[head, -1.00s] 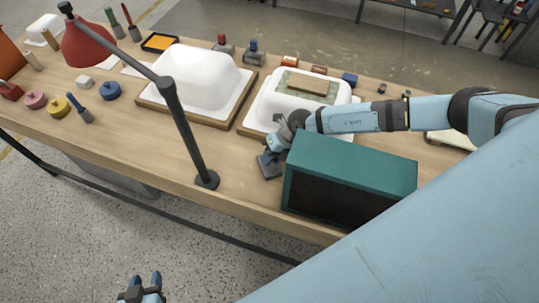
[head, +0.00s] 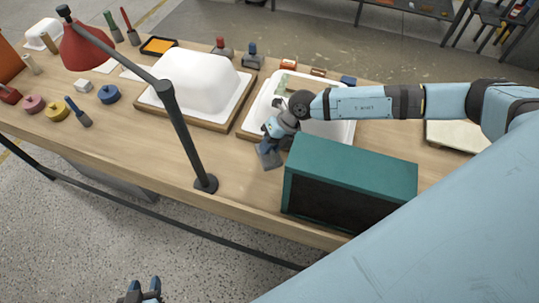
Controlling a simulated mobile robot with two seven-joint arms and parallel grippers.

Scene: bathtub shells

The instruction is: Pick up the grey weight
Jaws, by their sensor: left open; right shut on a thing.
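The grey weight (head: 270,159) is a dark grey block near the front edge of the workbench, just left of the teal box. My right gripper (head: 273,143) is above it and shut on its top; the fingers largely hide the upper part of the weight. The weight looks slightly tilted, and I cannot tell how far it is above the bench top. My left gripper (head: 140,290) is open and empty at the bottom of the view, in front of the bench and well away from the weight.
The teal box (head: 350,165) stands close to the right of my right gripper. A red lamp's dark post (head: 185,130) rises to the left. White tub shells on wooden boards, one shell (head: 197,80) at centre, stand behind. Bench (head: 130,143) between lamp and small parts is clear.

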